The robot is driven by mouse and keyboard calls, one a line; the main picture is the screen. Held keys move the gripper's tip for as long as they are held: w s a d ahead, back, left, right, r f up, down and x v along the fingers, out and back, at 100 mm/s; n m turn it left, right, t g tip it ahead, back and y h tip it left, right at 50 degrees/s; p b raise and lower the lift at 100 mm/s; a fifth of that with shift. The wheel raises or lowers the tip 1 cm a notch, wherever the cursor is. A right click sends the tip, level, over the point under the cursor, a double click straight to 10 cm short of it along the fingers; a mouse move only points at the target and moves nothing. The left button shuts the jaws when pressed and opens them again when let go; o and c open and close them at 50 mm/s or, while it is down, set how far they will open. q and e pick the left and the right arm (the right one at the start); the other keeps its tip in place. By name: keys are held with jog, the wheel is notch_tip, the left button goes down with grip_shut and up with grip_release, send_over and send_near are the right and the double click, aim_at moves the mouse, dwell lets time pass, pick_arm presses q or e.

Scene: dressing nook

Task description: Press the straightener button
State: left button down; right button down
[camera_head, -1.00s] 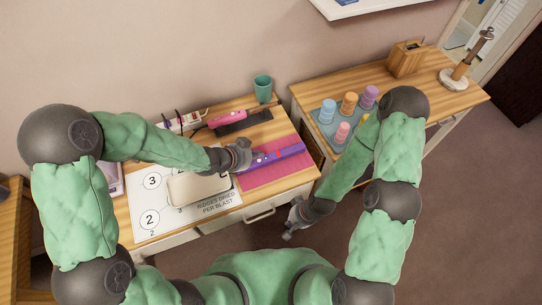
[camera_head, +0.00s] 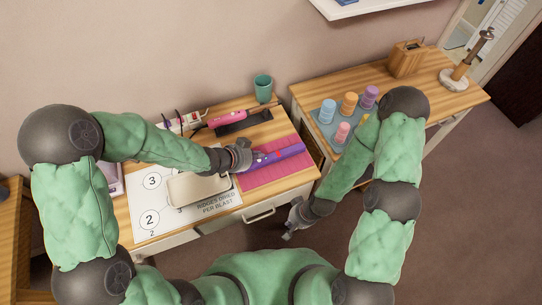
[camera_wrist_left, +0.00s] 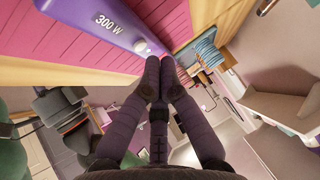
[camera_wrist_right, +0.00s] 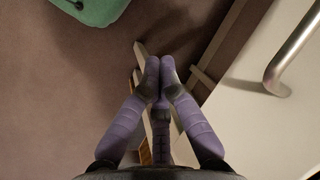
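The straightener (camera_head: 282,154) is a long purple bar lying on the pink mat (camera_head: 268,176) on the left desk. In the left wrist view the straightener (camera_wrist_left: 92,20) bears "300 W" and a round pale button (camera_wrist_left: 141,45) near its end. My left gripper (camera_head: 249,158) is at the straightener's left end. In its wrist view the left gripper (camera_wrist_left: 160,62) has its fingertips together and empty, just beside the button; I cannot tell whether they touch it. My right gripper (camera_wrist_right: 160,64) is shut and empty, low in front of the desks.
A beige case (camera_head: 198,188) lies on a white numbered sheet (camera_head: 150,219) left of the mat. A pink tool (camera_head: 227,117), black rest (camera_head: 245,122) and green cup (camera_head: 263,83) are behind. The right desk holds colored rollers on a tray (camera_head: 327,122), a wooden block (camera_head: 406,58) and a stand (camera_head: 455,79).

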pick_arm(q)
jog(key=shift+f+b, duration=0.35)
jog(key=shift+f, duration=0.15)
jog(key=shift+f, duration=0.15)
dwell(0.5)
jog(key=shift+r+p, duration=0.5)
jog(key=shift+r, duration=0.15)
notch_tip(320, 180, up, 6)
jog(key=p, duration=0.6)
dwell(0.5)
